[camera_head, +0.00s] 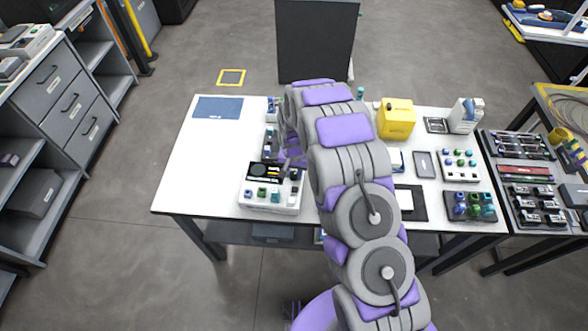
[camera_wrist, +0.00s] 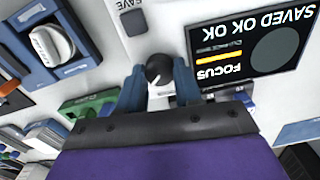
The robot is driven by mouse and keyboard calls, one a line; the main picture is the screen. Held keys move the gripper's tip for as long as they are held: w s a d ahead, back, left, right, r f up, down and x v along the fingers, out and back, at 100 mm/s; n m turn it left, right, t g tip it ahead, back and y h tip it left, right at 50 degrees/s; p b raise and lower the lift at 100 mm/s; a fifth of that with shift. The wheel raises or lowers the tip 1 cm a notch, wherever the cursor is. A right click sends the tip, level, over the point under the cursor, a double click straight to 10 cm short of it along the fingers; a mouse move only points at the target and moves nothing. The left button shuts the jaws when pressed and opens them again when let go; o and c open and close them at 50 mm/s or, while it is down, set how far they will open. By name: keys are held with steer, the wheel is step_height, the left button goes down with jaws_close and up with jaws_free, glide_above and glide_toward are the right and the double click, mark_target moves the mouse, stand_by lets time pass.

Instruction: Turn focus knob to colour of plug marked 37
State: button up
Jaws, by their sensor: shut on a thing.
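The focus knob (camera_wrist: 158,70) is a small dark round knob with a white pointer line, on a white device panel beside a black screen (camera_wrist: 245,45). The screen reads upside down "SAVED OK OK" and "FOCUS", with an orange bar and a grey disc. My gripper (camera_wrist: 159,82) has its blue fingers on either side of the knob and is shut on it. The device (camera_head: 270,205) stands on the white table in the head view, with small coloured plugs along its front. A green plug (camera_wrist: 90,106) shows in the wrist view. I cannot read any 37 marking.
A grey "SAVE" button (camera_wrist: 133,22) sits close to the knob. A blue-framed unit (camera_wrist: 52,45) with a white part is at the wrist view's left. A yellow container (camera_head: 396,120) stands at the table's back right. The table's left side is mostly clear.

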mark_target(293, 173)
steer(key=shift+m, duration=0.8)
steer(key=o, duration=0.8)
steer(key=shift+a, duration=0.1)
steer(key=shift+c, duration=0.2)
step_height(293, 173, up, 17)
steer(key=p, duration=0.1)
steer(key=shift+r+p, duration=0.15)
steer(key=shift+p, duration=0.25)
